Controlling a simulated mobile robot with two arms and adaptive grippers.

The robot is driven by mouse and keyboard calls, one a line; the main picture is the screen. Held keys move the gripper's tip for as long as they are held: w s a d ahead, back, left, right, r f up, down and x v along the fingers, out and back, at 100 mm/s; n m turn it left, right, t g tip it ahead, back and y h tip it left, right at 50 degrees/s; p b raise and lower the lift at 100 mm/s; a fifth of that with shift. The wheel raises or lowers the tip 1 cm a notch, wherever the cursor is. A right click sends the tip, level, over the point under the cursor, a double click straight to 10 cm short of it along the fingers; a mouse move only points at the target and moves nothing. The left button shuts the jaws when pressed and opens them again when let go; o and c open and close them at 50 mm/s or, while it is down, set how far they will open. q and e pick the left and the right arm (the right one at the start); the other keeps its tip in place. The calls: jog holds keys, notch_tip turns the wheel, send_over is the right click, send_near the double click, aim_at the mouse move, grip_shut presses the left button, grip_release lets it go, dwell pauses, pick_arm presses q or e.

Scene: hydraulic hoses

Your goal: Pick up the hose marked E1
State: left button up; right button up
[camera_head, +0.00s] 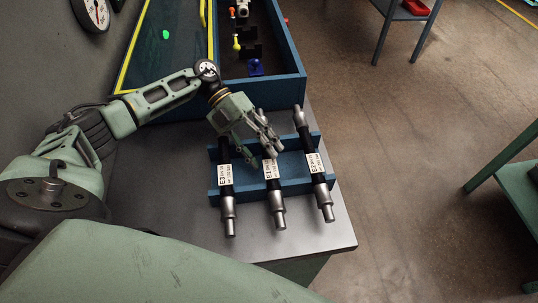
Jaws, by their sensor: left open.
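The hose marked E1 (275,199) lies in the middle of a blue rack (246,183) on the grey bench. It is black with metal end fittings and a white label. The hose marked E3 (227,196) lies to its left and the hose marked E2 (320,184) to its right. My left gripper (264,154) is open above the upper part of E1, its fingers pointing down toward the hose. The gripper hides part of E1's far end. I cannot tell whether the fingers touch the hose. My right gripper is not in view.
A blue open box (290,52) with small parts stands behind the rack, beside a dark yellow-edged panel (170,40). The grey bench (180,217) is clear left of the rack and ends just right of it. Green-topped tables stand at the right.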

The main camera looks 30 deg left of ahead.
pick_arm(q)
jog(key=shift+x, duration=0.9)
jog(key=shift+s+f, duration=0.15)
grip_shut()
